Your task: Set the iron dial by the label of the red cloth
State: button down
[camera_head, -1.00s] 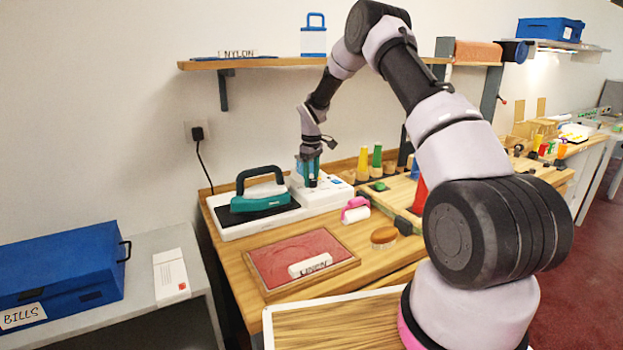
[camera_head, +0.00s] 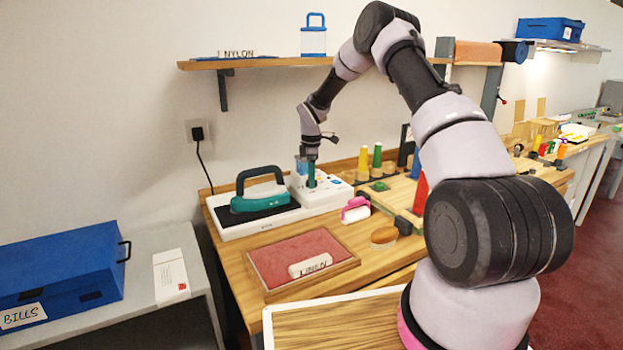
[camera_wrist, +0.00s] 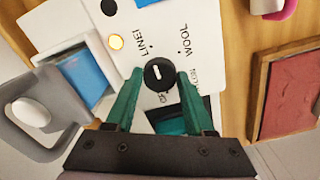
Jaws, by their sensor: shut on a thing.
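The red cloth (camera_head: 296,255) lies in a wooden frame on the counter, with a white block (camera_head: 310,265) lettered LINEN on it. The iron station (camera_head: 335,195) is a white base behind it, with the teal iron (camera_head: 262,200) resting on its left part. In the wrist view, the black dial (camera_wrist: 158,75) has a white mark and is ringed by LINEN, WOOL, OFF and another partly hidden word. The mark's exact direction is hard to tell. My gripper (camera_head: 311,174) points down over the station, its green fingers shut on the dial's sides.
A lit amber lamp (camera_wrist: 115,42) is beside LINEN on the panel. A clear container with blue contents (camera_wrist: 88,76) stands close to my fingers. A pink-handled roller (camera_head: 355,209) and a brush (camera_head: 384,236) lie nearby.

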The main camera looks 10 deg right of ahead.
jog(key=shift+n, duration=0.3)
jog(key=shift+c, duration=1.4)
grip_release()
jog(key=shift+r, duration=0.1)
notch_tip(320, 180, up, 7)
jog(key=shift+r, duration=0.2)
